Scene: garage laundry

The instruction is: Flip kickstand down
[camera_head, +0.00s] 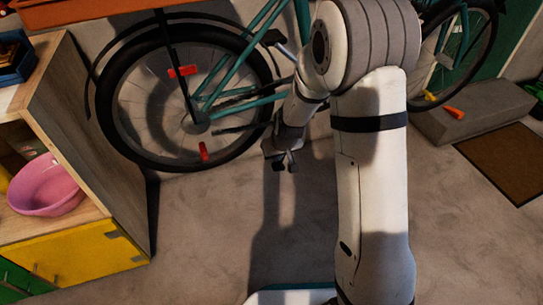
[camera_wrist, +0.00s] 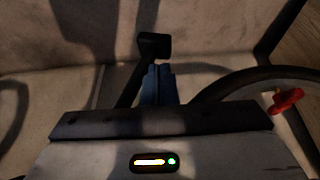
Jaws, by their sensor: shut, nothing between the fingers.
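A teal bicycle (camera_head: 215,80) stands against the wall, its spoked rear wheel at the left. A thin dark bar (camera_head: 240,128) runs from near the rear hub toward my gripper and looks like the raised kickstand; my arm hides much of that area. My gripper (camera_head: 281,163) is just below and right of the bar's end, low beside the rear wheel. In the wrist view, a dark rod with a blocky end (camera_wrist: 154,45), probably the kickstand, shows beside and beyond my shut, empty blue fingertips (camera_wrist: 159,82). I cannot tell whether they touch.
A wooden cabinet (camera_head: 95,150) with a pink bowl (camera_head: 46,186) stands at the left. A grey block (camera_head: 475,112) and a brown mat (camera_head: 507,160) lie at the right. The concrete floor around my gripper is clear. A red reflector (camera_wrist: 286,101) shows on the wheel.

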